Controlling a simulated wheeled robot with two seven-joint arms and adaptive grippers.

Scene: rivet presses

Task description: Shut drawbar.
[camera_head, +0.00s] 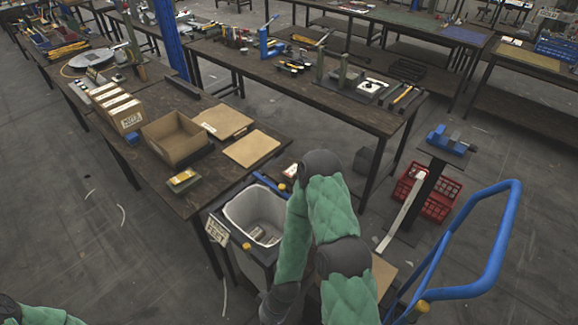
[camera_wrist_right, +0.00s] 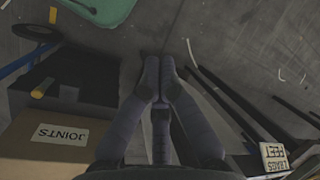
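A blue tubular loop handle (camera_head: 497,240) with yellow knobs (camera_head: 421,306) rises at the lower right of the head view; I cannot tell for sure that it is the drawbar. In the right wrist view a blue bar (camera_wrist_right: 22,64) with yellow ends (camera_wrist_right: 42,88) shows at the left, beside a dark block (camera_wrist_right: 75,85). My right gripper (camera_wrist_right: 159,62) points over the floor with its fingertips together and nothing visible between them. It is apart from the blue bar. In the head view my right arm hides its own gripper. My left gripper is out of view.
A dark bin frame with a grey liner (camera_head: 243,210) stands left of my right arm. A red crate (camera_head: 437,203) lies on the floor. A workbench (camera_head: 150,165) stands behind.

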